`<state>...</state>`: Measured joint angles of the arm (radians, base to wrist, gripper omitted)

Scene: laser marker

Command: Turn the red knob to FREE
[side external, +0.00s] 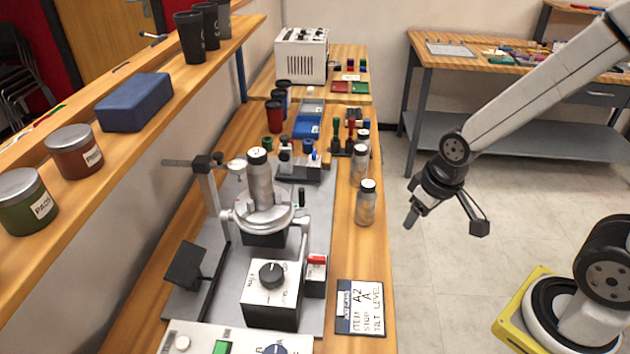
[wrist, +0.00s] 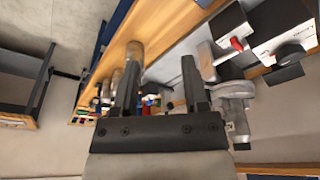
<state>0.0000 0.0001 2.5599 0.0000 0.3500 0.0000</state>
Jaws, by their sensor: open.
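A small red part (side external: 317,260) sits on top of a small grey-and-white box beside the black-and-white dial box (side external: 270,295). It also shows in the wrist view (wrist: 236,43). I cannot tell its setting, and no FREE marking is readable. A metal bottle (side external: 261,180) stands in the round metal holder (side external: 263,215) behind the dial box. My gripper (side external: 412,218) is open and empty. It hangs over the floor to the right of the bench, well apart from the red part. In the wrist view its two fingers (wrist: 160,62) are spread, with nothing between them.
A card (side external: 360,307) reading "ITEM A2, STOP A, TILT LEVEL" lies at the front. A post with an arm (side external: 212,200) rises left of the holder. The floor between bench and arm is clear.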

